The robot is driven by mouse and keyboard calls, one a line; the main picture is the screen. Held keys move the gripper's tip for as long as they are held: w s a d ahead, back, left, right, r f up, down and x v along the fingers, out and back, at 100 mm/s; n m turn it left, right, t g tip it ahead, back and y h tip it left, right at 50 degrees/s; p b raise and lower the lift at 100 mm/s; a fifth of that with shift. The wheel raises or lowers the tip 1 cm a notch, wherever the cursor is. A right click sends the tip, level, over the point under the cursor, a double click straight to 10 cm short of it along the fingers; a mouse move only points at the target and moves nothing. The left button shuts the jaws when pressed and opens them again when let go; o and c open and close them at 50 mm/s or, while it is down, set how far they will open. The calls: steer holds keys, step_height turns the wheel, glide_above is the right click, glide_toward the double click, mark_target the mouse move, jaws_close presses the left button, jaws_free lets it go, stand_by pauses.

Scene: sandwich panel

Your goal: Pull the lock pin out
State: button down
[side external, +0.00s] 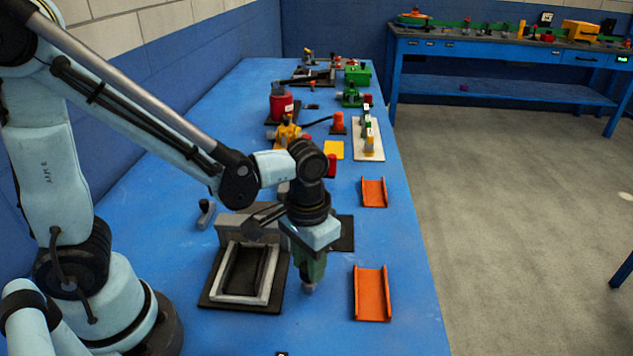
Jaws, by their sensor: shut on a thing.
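My gripper (309,285) points down beside the right edge of a dark base plate (215,297). It is shut on a small grey piece at its tip, too small here to identify surely as the lock pin. A light grey rectangular frame (227,293) lies on the plate, with a dark recess inside. A grey upright block (236,217) stands behind the frame. My wrist hides part of the block and the area right of it. Whether the grey piece touches anything below is not clear.
An orange tray (371,293) lies right of my gripper, and another orange tray (373,192) lies farther back. Several fixtures, including a red cylinder (282,105), fill the back of the blue table (405,255).

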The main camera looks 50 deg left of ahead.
steer(key=shift+r, duration=0.8)
steer(key=c, duration=0.8)
jaws_free()
steer(key=shift+r, duration=6.05)
steer(key=shift+a, duration=0.1)
steer(key=shift+a+f+t, duration=0.6)
steer(key=shift+a+t, duration=0.6)
steer(key=shift+a, duration=0.2)
steer(key=shift+a+f+t, duration=0.6)
steer(key=shift+a+t, duration=0.6)
steer(key=shift+a, duration=0.15)
steer(key=shift+a+f+t, duration=0.6)
steer(key=shift+a+t, duration=0.6)
steer(key=shift+a, duration=0.2)
